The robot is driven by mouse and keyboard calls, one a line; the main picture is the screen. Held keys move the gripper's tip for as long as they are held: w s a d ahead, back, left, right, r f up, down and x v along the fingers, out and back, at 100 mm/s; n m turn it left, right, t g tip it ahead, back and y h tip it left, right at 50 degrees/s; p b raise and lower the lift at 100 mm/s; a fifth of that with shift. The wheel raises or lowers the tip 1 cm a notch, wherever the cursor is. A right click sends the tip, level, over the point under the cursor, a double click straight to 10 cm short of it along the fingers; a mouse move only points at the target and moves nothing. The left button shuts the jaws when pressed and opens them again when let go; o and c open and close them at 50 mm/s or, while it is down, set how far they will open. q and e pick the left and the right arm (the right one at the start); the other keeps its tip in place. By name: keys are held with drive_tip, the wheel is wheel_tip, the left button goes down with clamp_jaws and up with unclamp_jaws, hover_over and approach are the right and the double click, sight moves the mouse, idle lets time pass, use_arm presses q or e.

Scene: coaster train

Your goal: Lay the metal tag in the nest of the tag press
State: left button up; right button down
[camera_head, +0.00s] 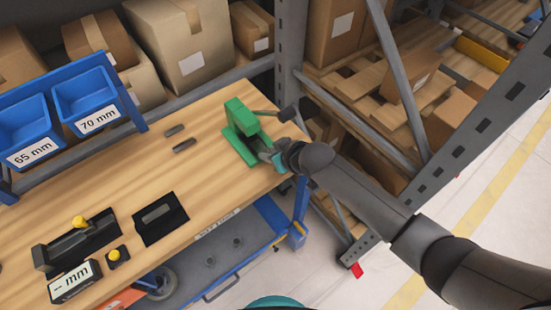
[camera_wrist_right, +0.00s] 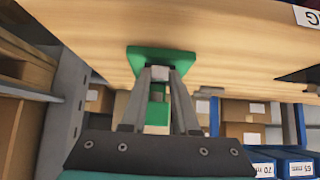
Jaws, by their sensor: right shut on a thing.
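The green tag press (camera_head: 236,116) stands near the right end of the wooden bench, with a dark lever knob (camera_head: 291,111) to its right. My right gripper (camera_head: 279,161) is at the near right side of the press, low by its base. In the right wrist view my fingers (camera_wrist_right: 160,74) converge in front of the green press (camera_wrist_right: 158,112) and its base plate. They are shut on a small pale grey piece (camera_wrist_right: 160,73), which looks like the metal tag. Most of it is hidden by the fingertips, and I cannot tell whether it touches the nest. My left gripper is not in view.
Two dark grey bars (camera_head: 184,145) lie on the bench left of the press. A black slotted plate (camera_head: 161,218) and a gauge with a yellow knob (camera_head: 80,224) lie further left. Blue bins (camera_head: 89,100) stand behind. A steel rack post (camera_head: 290,60) rises behind the press.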

sight(257, 143)
drive_tip(key=shift+w+a+f+b, duration=0.1)
drive_tip(key=shift+w+a+b, duration=0.45)
drive_tip(key=shift+w, duration=0.25)
drive_tip(key=shift+w+a+b, duration=0.35)
drive_tip(key=shift+w+a, duration=0.25)
drive_tip(key=shift+w, duration=0.15)
drive_tip(key=c, duration=0.6)
unclamp_jaws()
drive_tip(key=p+v, duration=0.3)
drive_tip(key=v, duration=1.2)
drive_tip(key=shift+s+d, duration=0.1)
